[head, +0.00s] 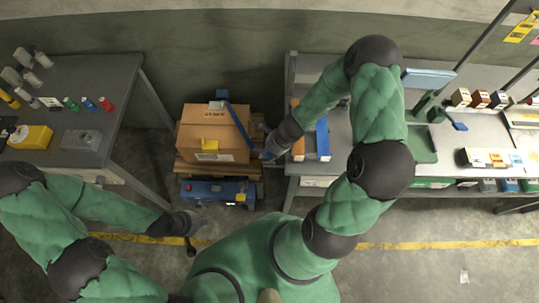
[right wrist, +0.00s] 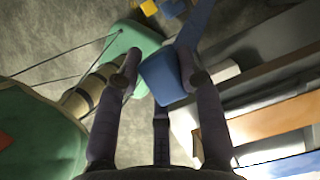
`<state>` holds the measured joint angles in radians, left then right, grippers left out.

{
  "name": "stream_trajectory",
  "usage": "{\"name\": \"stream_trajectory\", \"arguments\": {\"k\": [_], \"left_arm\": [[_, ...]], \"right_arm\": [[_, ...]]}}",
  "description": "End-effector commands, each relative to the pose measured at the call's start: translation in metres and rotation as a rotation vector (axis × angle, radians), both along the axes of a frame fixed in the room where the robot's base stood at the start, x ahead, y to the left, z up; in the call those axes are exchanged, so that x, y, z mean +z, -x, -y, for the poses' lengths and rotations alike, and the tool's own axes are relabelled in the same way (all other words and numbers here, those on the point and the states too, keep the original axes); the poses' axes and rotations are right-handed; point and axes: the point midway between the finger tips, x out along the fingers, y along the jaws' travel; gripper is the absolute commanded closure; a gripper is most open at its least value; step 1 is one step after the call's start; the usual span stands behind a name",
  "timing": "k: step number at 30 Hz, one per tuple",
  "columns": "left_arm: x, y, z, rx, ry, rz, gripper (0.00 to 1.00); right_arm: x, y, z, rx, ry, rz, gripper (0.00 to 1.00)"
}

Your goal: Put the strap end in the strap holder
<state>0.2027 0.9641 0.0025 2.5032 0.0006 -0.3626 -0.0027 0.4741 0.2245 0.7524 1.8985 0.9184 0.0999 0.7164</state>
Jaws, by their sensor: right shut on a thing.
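A blue strap (head: 238,122) runs from the top of a cardboard box (head: 200,130) down over its right side to my right gripper (head: 267,153). In the right wrist view, my right gripper (right wrist: 165,75) is shut on the blue strap end (right wrist: 163,84), which sits between the fingertips; the strap (right wrist: 192,32) leads away upward. The gripper is beside the box's lower right, left of the right bench. My left gripper (head: 191,224) hangs low, apart from the box; its fingers are too small and dark to read. I cannot identify the strap holder with certainty.
The box rests on a wooden pallet (head: 182,170) behind a low blue unit (head: 217,192). The right bench (head: 340,150) holds an orange-and-blue item (head: 322,140) near my right forearm. The left bench (head: 95,75) carries bottles and tools.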

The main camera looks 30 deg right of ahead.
Motion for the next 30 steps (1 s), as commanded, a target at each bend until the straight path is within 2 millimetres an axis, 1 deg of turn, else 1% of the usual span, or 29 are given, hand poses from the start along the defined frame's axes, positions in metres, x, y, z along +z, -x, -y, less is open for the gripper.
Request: {"name": "stream_trajectory", "arguments": {"k": [2, 5, 7, 10, 12, 20, 24, 25, 27, 30], "left_arm": [[0.0, 0.0, 0.0, 0.0, 0.0, 0.0, 1.0], [-0.003, 0.0, 0.0, 0.0, 0.0, 0.0, 1.0], [-0.009, 0.0, 0.0, 0.0, 0.0, 0.001, 1.0], [-0.012, 0.0, 0.0, 0.0, 0.0, 0.0, 1.0], [-0.013, 0.0, 0.0, 0.0, 0.0, 0.0, 1.0], [-0.012, 0.0, 0.0, 0.0, 0.0, 0.0, 1.0], [-0.016, 0.0, 0.0, 0.0, 0.0, 0.0, 1.0], [-0.016, 0.0, 0.0, 0.0, 0.0, 0.0, 1.0], [-0.015, 0.0, 0.0, 0.0, 0.0, 0.0, 1.0], [-0.015, 0.0, 0.0, 0.0, 0.0, 0.0, 1.0]], "right_arm": [[-0.004, -0.002, 0.004, -0.001, 0.0, 0.0, 0.95], [-0.016, -0.004, 0.009, -0.002, 0.0, -0.001, 0.95], [-0.028, -0.004, 0.008, -0.002, 0.0, -0.001, 0.95], [-0.038, -0.004, 0.008, -0.001, 0.0, 0.0, 0.95], [-0.041, -0.004, 0.008, 0.0, 0.0, 0.001, 0.95], [-0.041, -0.004, 0.008, -0.001, 0.001, 0.002, 0.95], [-0.045, -0.004, 0.008, 0.0, 0.0, 0.001, 0.95], [-0.044, -0.004, 0.008, 0.0, 0.0, 0.001, 0.57], [-0.044, -0.004, 0.008, 0.0, 0.0, 0.001, 0.39], [-0.044, -0.004, 0.008, 0.0, 0.0, 0.001, 0.39]]}}
